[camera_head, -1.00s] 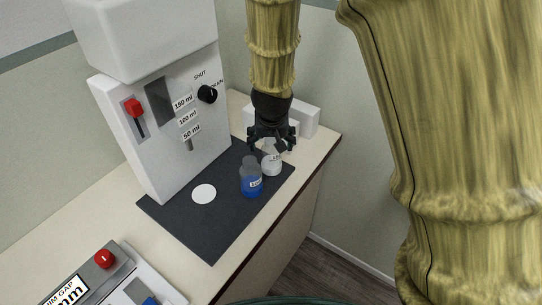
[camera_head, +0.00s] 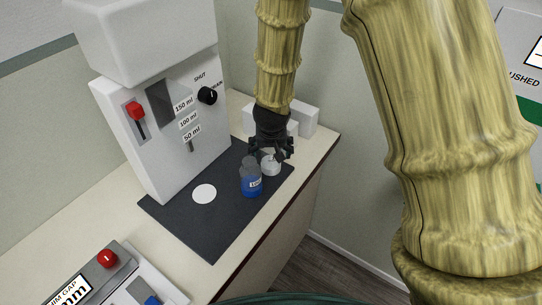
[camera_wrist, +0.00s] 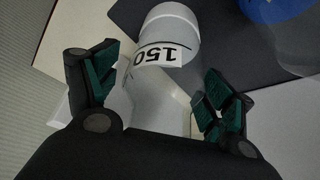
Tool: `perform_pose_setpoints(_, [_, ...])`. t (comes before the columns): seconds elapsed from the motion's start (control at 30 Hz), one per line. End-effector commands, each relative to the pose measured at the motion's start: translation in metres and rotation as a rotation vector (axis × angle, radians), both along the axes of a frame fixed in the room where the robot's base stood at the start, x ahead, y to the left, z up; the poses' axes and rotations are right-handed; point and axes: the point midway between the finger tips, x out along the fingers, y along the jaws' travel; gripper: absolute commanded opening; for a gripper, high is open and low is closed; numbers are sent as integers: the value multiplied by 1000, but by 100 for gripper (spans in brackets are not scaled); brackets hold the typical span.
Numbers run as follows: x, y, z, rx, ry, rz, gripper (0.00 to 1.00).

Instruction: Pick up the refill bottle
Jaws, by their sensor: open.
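A clear, whitish bottle (camera_head: 270,167) stands on the dark mat (camera_head: 213,230), partly hidden by my gripper (camera_head: 270,153) in the head view. In the wrist view the same bottle (camera_wrist: 168,45) shows a "150" label and lies ahead of and between the two green-padded fingers of my gripper (camera_wrist: 158,85). My gripper is open, above and around the bottle's top, with gaps to both fingers. A blue-filled bottle (camera_head: 250,181) stands close beside it, to the left; its blue part (camera_wrist: 280,8) shows at the wrist view's top right. Which one is the refill bottle is not marked.
A white dispenser (camera_head: 165,120) with a red lever and black knob stands left of the mat. White blocks (camera_head: 306,118) stand behind my gripper. A grey device with a red button (camera_head: 107,259) is at front left. The counter edge runs along the right.

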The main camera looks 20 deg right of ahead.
Motion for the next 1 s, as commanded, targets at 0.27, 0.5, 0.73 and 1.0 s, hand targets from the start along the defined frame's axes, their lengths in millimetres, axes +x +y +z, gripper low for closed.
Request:
perform_pose_setpoints(0.27, [0, 0, 0, 0, 0, 0, 60])
perform_pose_setpoints(0.5, [0, 0, 0, 0, 0, 0, 30])
perform_pose_setpoints(0.73, [0, 0, 1, 0, 0, 0, 30])
perform_pose_setpoints(1.0, [0, 0, 12, 0, 0, 0, 30])
